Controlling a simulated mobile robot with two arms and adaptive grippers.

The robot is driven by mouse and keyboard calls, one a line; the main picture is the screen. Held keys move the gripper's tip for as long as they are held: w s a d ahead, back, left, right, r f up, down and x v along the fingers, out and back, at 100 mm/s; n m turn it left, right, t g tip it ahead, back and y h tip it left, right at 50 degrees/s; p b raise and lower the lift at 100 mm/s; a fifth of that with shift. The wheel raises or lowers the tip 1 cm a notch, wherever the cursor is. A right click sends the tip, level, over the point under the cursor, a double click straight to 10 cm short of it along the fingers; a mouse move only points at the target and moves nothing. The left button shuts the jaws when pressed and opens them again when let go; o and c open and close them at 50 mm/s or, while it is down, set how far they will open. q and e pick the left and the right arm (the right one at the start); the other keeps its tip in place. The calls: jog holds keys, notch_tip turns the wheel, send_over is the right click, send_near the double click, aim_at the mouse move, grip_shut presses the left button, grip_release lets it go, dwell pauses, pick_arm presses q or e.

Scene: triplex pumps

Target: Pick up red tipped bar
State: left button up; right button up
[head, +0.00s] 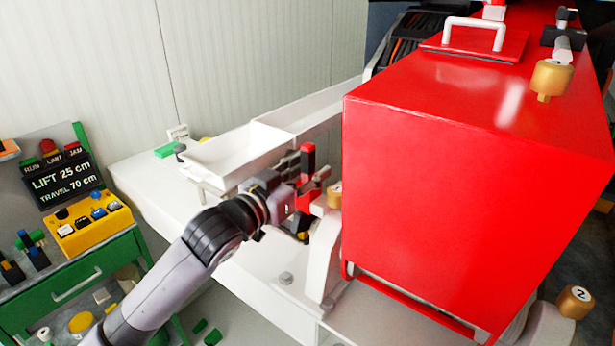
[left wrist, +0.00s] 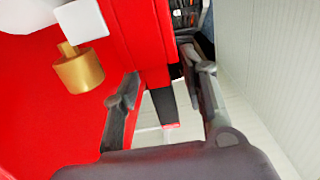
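The red tipped bar (head: 308,160) stands upright beside the left face of the big red housing in the head view; its lower part is hidden by my gripper. My left gripper (head: 314,185) is at the bar, with its fingers pointing toward the housing. In the left wrist view the dark bar (left wrist: 163,103) with its red end lies between the two spread fingers of my left gripper (left wrist: 165,78). Gaps show on both sides of the bar, so the gripper looks open and not closed on it. My right gripper is not in view.
The red housing (head: 440,210) fills the right side. A white tray (head: 235,155) sits behind my left gripper, and a white bracket (head: 322,255) stands just in front. Gold knobs (head: 552,78) sit around the housing. A green cart (head: 75,290) with a control panel (head: 62,180) is at left.

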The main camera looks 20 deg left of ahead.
pick_arm(q)
grip_shut()
dwell(0.7)
